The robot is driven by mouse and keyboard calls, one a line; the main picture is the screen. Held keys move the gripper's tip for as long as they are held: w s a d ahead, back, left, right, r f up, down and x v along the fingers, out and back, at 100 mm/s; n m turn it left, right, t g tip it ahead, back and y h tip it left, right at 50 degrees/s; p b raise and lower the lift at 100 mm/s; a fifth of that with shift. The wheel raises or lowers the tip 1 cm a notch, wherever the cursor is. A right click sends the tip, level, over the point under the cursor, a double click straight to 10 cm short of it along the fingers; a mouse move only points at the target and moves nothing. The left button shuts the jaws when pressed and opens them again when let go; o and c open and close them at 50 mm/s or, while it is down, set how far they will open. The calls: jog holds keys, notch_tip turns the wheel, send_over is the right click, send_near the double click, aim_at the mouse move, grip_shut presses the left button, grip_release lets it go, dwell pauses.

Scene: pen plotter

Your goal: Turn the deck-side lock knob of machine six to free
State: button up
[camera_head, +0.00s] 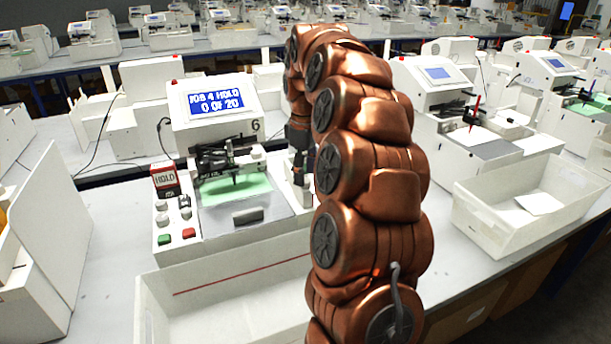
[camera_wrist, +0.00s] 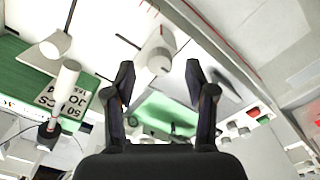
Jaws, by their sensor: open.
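Machine six (camera_head: 215,105) is the white plotter marked 6, with a blue display reading "JOB 4 HOLD 0 OF 20". In the head view my gripper (camera_head: 301,165) is at its right side, partly hidden by my copper arm. In the wrist view my gripper (camera_wrist: 158,85) is open, its two dark fingers apart. A round white knob (camera_wrist: 157,52) with a red mark shows just beyond and between the fingertips, apart from them. It looks like the lock knob; its setting cannot be read. A second white cylinder (camera_wrist: 66,84) stands at the left, near a green printed sheet.
A green sheet (camera_head: 235,188) lies on the machine's deck. A HOLD sign (camera_head: 165,178) and several buttons are at its left. A white bin (camera_head: 163,308) stands in front, another bin (camera_head: 490,228) at the right. More plotters fill the benches behind.

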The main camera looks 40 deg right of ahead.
jog(key=shift+r, duration=2.9)
